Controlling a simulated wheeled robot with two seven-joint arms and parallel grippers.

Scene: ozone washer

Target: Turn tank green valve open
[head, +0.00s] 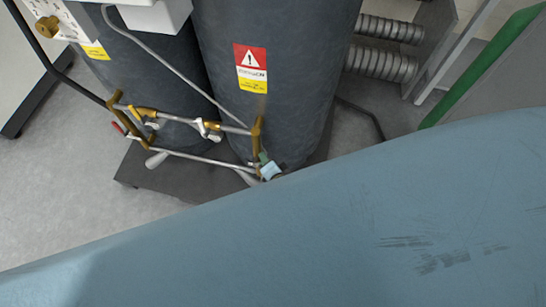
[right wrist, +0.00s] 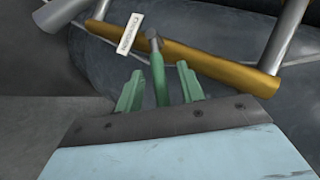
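The green valve handle (right wrist: 158,78) shows in the right wrist view as a slim green lever with a grey pivot end, beside a brass pipe (right wrist: 205,65). My right gripper (right wrist: 160,85) has its two green fingers apart, one on each side of the lever, with a gap visible on both sides. In the head view my right gripper (head: 265,163) is small, at the low end of the brass pipe in front of the right-hand dark tank (head: 275,40). The lever cannot be told from the fingers there. My left gripper is not in view.
A white label (right wrist: 131,33) lies close to the lever's pivot. Another dark tank (head: 145,70) stands to the left, with pipes and a red-handled valve (head: 118,128) in front. A dark base plate (head: 150,175) lies below. Open floor (head: 60,205) is at left.

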